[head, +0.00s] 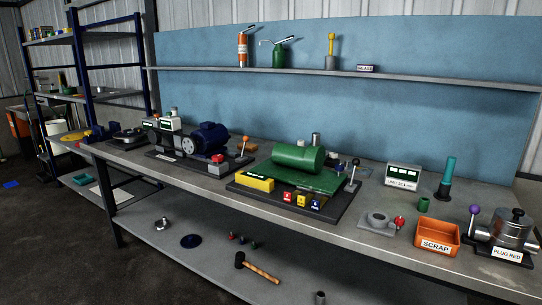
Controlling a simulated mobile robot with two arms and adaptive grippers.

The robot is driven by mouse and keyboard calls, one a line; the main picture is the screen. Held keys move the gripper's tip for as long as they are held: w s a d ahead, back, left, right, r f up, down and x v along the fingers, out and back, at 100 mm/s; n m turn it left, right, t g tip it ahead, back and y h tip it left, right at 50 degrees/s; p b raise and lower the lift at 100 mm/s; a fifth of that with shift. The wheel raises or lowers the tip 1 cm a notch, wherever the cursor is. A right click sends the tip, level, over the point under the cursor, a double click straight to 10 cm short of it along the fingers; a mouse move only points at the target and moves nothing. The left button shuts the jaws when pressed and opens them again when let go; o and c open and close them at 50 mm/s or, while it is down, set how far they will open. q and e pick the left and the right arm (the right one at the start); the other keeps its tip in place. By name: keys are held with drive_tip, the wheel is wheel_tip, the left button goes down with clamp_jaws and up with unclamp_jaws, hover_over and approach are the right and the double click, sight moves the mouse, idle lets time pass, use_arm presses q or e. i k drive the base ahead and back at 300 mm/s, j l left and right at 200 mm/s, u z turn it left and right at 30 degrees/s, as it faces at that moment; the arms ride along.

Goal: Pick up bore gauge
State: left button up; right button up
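No item carries a readable bore gauge label. An upright tool with a teal handle (449,172) stands in a dark base on the right part of the bench and may be the bore gauge. A yellow-topped tool (331,46) stands in a grey holder on the wall shelf. I cannot tell for sure which one is the gauge. Neither of my grippers is in view.
The long grey bench (330,232) holds a green cylinder machine (298,158), a blue motor (207,138), a readout box (403,176), an orange SCRAP bin (437,234) and a metal PLUG RED fixture (512,230). A hammer (260,270) lies on the lower shelf. Dark floor in front is clear.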

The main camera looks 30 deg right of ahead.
sight(449, 167)
drive_tip(key=k+j+z, duration=0.15)
drive_tip(key=z, duration=1.95)
